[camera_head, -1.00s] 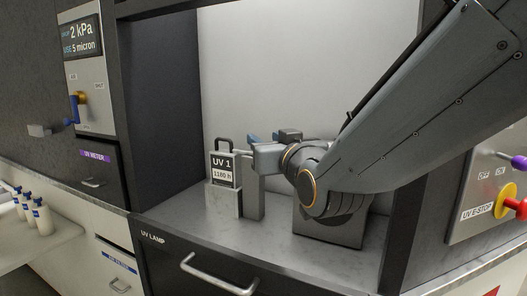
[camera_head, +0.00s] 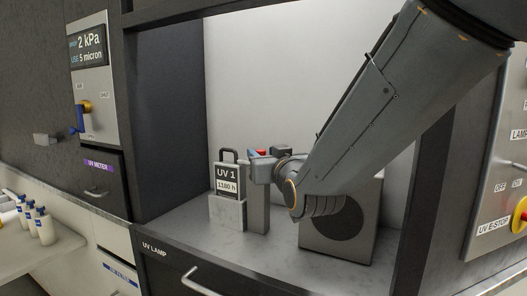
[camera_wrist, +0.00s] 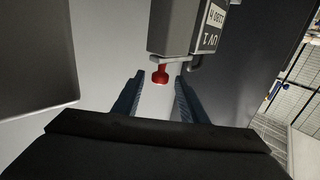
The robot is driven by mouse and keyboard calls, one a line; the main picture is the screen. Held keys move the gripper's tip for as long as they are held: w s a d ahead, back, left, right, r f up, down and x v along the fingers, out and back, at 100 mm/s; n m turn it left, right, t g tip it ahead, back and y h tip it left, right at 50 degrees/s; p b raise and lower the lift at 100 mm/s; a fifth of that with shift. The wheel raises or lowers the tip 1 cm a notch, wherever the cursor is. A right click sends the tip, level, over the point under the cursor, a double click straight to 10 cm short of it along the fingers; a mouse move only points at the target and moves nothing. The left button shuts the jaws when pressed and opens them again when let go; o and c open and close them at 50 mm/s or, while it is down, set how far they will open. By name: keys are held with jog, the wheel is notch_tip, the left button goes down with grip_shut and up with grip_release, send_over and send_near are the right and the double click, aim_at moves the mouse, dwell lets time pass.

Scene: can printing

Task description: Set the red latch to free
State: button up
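The red latch (camera_wrist: 160,75) shows in the wrist view as a small red lever with a rounded end, beside the grey stand. In the head view, a bit of red (camera_head: 261,152) shows just above my gripper (camera_head: 260,162). In the wrist view, my gripper (camera_wrist: 157,92) has its two blue fingers apart, with nothing between their tips. The red latch lies just beyond the tips, roughly centred in the gap; I cannot tell whether they touch. The lamp labelled UV 1, 1180 h (camera_head: 227,181) stands to the left of my gripper. Any latch position marking is hidden.
A grey box with a dark round face (camera_head: 340,228) stands under my forearm. The UV LAMP drawer (camera_head: 165,265) is below the bay. A UV E-STOP panel (camera_head: 500,190) is at right, and several white bottles (camera_head: 42,224) stand at left.

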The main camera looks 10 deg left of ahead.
jog(key=shift+w+a, duration=0.2)
jog(key=shift+w, duration=0.15)
grip_shut()
